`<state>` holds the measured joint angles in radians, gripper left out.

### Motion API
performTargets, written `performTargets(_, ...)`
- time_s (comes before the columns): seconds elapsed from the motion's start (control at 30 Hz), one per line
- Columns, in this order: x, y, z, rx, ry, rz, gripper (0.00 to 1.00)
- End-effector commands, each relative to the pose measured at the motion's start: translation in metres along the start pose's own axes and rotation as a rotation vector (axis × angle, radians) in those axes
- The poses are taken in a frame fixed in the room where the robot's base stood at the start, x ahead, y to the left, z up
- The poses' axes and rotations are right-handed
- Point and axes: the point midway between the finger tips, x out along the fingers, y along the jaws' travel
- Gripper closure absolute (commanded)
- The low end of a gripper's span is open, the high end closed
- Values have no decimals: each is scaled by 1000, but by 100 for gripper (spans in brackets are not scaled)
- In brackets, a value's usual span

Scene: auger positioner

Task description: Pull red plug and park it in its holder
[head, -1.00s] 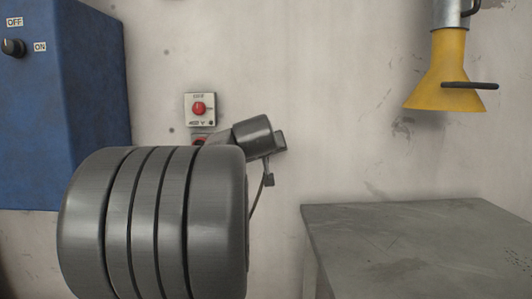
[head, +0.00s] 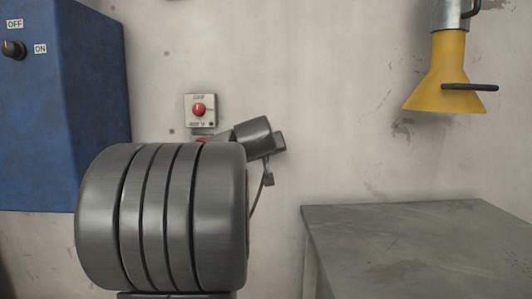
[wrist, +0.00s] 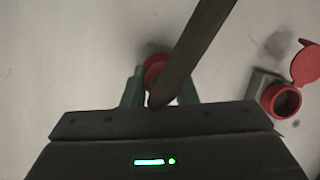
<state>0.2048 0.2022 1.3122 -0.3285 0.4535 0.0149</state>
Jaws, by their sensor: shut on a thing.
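In the wrist view, my gripper (wrist: 160,92) has its green fingers shut on the red plug (wrist: 153,66), whose rim shows between them. A dark brown bar, probably the plug's cable, runs up and right across the plug. To the right, a red round socket (wrist: 284,101) with an open, dark mouth sits on a grey mount. Its red lid (wrist: 308,64) is swung open. The plug is apart from this socket. Whether the plug touches anything behind it is hidden. In the head view my arm hides the gripper; a red part (head: 201,140) shows under the switch box.
A white switch box with a red button (head: 198,109) is on the wall. A blue cabinet (head: 75,110) stands at left. A grey table (head: 420,240) is at lower right, with a yellow funnel (head: 448,75) above it. The wall between is clear.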

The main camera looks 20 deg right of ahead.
Motion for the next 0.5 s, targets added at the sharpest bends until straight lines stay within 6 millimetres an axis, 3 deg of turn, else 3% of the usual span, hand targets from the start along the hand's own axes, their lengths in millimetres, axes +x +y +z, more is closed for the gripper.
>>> performTargets(0.5,12,0,-6,0,2,1,100)
